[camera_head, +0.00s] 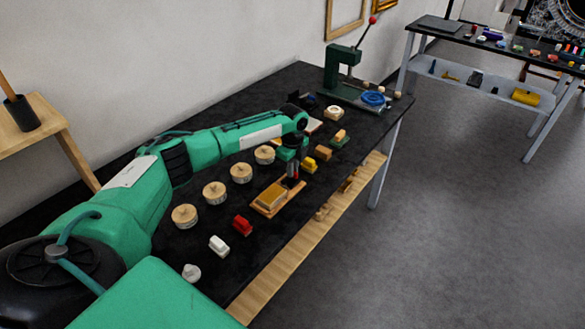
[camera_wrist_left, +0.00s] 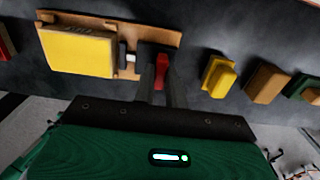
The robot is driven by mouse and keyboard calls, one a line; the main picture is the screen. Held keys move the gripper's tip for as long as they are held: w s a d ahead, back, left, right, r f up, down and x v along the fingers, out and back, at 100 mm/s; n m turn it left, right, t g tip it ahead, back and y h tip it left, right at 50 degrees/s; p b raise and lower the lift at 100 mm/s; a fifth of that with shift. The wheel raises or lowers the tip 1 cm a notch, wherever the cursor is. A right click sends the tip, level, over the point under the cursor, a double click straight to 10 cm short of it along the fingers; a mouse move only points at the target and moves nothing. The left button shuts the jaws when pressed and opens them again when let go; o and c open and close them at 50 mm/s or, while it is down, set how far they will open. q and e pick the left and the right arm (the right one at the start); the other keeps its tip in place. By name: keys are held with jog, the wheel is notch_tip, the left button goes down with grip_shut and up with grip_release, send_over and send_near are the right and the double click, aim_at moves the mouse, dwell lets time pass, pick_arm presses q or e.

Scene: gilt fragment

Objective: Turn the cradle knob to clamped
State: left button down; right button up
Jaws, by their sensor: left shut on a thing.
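The wooden cradle (camera_head: 291,201) lies on the black bench and also shows at the top of the left wrist view (camera_wrist_left: 135,34). A yellow-gold block (camera_head: 270,196) sits in it and fills much of the left wrist view's upper left (camera_wrist_left: 77,52). A red knob (camera_wrist_left: 161,70) is at the cradle's right end in that view, beside a small black-and-white part (camera_wrist_left: 124,56). My left gripper (camera_head: 291,181) is down at that end, its fingers (camera_wrist_left: 160,80) shut on the red knob. The knob's marks are not readable. My right gripper is out of view.
Several round wooden pieces (camera_head: 241,173) line the bench's wall side. A green press (camera_head: 342,68) stands at the far end.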

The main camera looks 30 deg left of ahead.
pick_arm(q)
jog(key=shift+r+n+p, duration=0.1)
jog(key=shift+n+p, duration=0.4)
jog(key=shift+p, duration=0.05)
jog(key=n+p, duration=0.2)
jog(key=n, duration=0.1)
jog(key=n+p, duration=0.3)
jog(key=n, duration=0.1)
jog(key=shift+n, duration=0.3)
jog(key=n+p, duration=0.3)
jog(key=n, duration=0.1)
jog(key=shift+n, duration=0.3)
jog(key=shift+n+p, duration=1.25)
jog(key=shift+n, duration=0.95)
jog(key=c, duration=1.4)
grip_release()
jog(key=shift+c, duration=0.2)
